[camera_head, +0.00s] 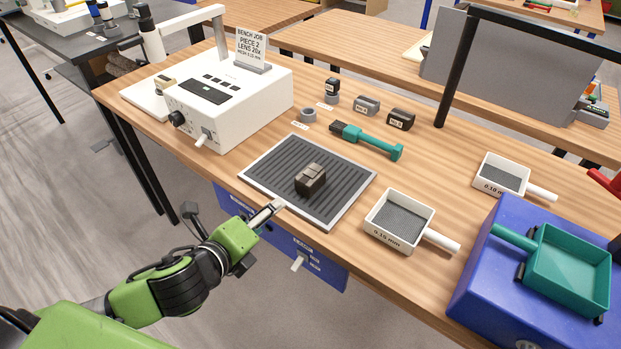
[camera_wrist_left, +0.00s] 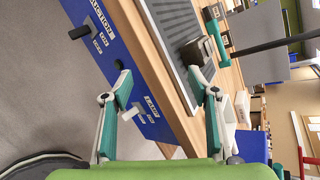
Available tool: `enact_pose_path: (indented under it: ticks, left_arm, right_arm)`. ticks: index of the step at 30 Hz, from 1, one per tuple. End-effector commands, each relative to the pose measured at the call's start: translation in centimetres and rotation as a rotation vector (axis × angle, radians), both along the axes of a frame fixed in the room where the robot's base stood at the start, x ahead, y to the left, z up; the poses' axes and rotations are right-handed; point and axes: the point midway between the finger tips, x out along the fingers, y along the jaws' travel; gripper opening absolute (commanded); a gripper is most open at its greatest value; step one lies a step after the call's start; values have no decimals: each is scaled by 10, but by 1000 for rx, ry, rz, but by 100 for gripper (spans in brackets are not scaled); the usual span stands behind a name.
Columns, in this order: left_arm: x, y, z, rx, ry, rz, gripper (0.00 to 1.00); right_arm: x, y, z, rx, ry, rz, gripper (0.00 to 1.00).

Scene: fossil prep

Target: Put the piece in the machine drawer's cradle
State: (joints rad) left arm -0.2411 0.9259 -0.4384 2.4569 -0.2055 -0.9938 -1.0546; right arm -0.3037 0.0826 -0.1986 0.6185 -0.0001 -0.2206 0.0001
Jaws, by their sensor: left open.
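A dark brown blocky piece (camera_head: 310,178) sits on the ribbed grey mat with a pale rim (camera_head: 272,163), near the front of the bench. In the left wrist view the piece (camera_wrist_left: 193,52) shows beyond the right-hand finger. My left gripper (camera_head: 273,207) is at the mat's front edge, short of the piece. Its fingers stand wide apart and empty in the left wrist view (camera_wrist_left: 160,97). A white machine (camera_head: 245,105) with buttons, a knob and a front lever stands at the back left. I cannot make out an open drawer or a cradle. My right gripper is not in view.
A green-handled tool (camera_head: 368,140) and small labelled blocks (camera_head: 400,118) lie behind the mat. White mesh trays (camera_head: 398,222) stand to its right. A blue box (camera_head: 500,285) bears a green tray (camera_head: 568,268). A blue switch panel (camera_head: 320,262) hangs below the bench's front edge.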

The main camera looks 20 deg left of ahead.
Motion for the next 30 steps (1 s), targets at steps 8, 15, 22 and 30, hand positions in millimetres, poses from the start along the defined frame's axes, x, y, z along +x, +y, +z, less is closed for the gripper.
enact_pose_path:
  ticks: [8,15,22,30]
  left_arm:
    - [12,-7,47,674,-240,-521,54]
    - [10,-7,56,906,-311,-687,54]
    - [32,-15,50,913,-317,-689,54]
    - [68,-28,33,911,-315,-690,54]
  right_arm:
    - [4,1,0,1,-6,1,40]
    - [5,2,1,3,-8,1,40]
    - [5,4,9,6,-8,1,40]
    - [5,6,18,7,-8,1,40]
